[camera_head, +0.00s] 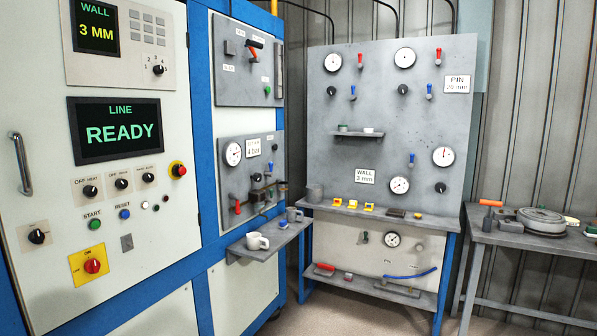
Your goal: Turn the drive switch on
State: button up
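The control cabinet (30,110) fills the left side, with a dark screen (114,129) reading LINE READY in green. Below the screen is a row of black rotary knobs: the left knob (90,191) is labelled OFF HEAT; the middle knob (121,184) and right knob (148,177) have labels too small to read surely. I cannot tell which control is the drive switch. A red rotary switch on a yellow plate (89,266) sits lower, with ON above it. A black knob (37,236) is on a separate plate at far left. My gripper is not in view.
A green START button (95,224), a blue RESET button (124,214) and a red mushroom button (179,170) are near the knobs. A shelf with a white mug (257,241) juts out from the cabinet's right. A gauge board (390,130) and side table (525,238) stand behind.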

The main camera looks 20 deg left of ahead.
aim_at(121, 184)
jog(key=i, duration=0.6)
jog(key=i+l+u, duration=0.1)
jog(key=i, duration=0.45)
jog(key=i+u, duration=0.3)
jog(key=u, duration=0.2)
jog(key=i+u, duration=0.3)
jog(key=u, duration=0.2)
jog(key=i+l+u, duration=0.25)
jog(key=u, duration=0.25)
jog(key=i+l+u, duration=0.3)
jog(key=u, duration=0.15)
jog(key=i, duration=0.1)
